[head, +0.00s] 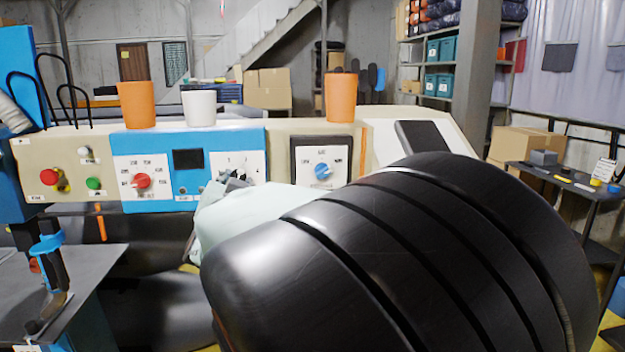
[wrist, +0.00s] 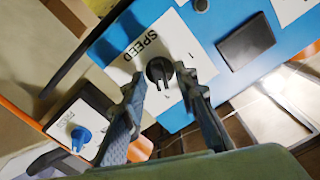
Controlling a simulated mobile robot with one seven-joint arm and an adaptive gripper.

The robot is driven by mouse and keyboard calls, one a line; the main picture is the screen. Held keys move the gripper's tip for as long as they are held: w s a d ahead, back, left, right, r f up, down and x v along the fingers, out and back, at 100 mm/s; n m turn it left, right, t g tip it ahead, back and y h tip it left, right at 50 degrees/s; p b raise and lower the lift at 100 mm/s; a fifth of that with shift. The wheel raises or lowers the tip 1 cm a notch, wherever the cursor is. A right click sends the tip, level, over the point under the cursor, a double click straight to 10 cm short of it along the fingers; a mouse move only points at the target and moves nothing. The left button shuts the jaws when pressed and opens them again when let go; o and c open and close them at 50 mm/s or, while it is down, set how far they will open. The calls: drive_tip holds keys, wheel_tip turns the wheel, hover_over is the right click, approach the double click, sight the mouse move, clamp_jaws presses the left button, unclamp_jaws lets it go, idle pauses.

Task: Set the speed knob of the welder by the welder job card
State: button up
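The speed knob (wrist: 158,70) is black and sits on a white plate marked SPEED (wrist: 180,45) in the wrist view. My gripper (wrist: 163,88) is open, with one finger on each side of the knob. I cannot tell whether either finger touches it. In the head view my gripper (head: 235,180) is in front of the white speed plate (head: 243,160) on the welder's blue panel (head: 215,138) and hides most of the knob. The knob's setting is not clear. I cannot identify the welder job card.
A red knob (head: 142,181) and a dark display (head: 188,159) are left of the speed plate. A blue knob (head: 323,171) is to its right. Orange cups (head: 136,105) and a white cup (head: 199,108) stand on top. A small white card (head: 604,170), unreadable, stands on the right table.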

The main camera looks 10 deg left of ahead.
drive_tip(key=shift+r, duration=0.1)
drive_tip(key=v, duration=0.7)
drive_tip(key=shift+s, duration=0.25)
